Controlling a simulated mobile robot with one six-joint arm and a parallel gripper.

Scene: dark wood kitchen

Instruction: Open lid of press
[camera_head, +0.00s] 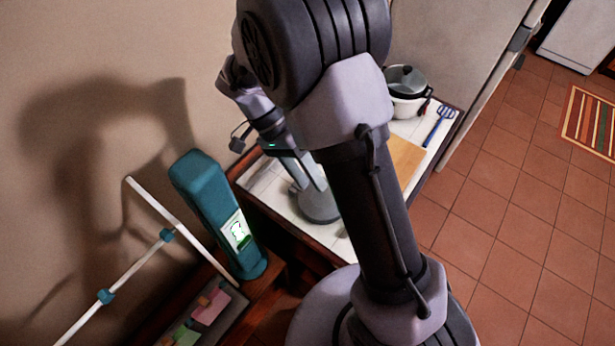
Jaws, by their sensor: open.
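A grey, round, low object (320,208), which looks like the press, sits on the white countertop (262,180) beside my arm. My arm hides part of it, and I cannot make out its hinge, its handle or whether its lid is raised. My gripper (300,174) points down just above and behind this object, at the far side of my arm. It is open. Its fingers are partly hidden, and I cannot tell whether they touch the object.
A pot with a dark lid (406,90), a blue slotted spatula (440,124) and a wooden board (405,160) lie on the counter to the right. A tall teal container (205,200) and a white pole (180,226) stand at left by the wall.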

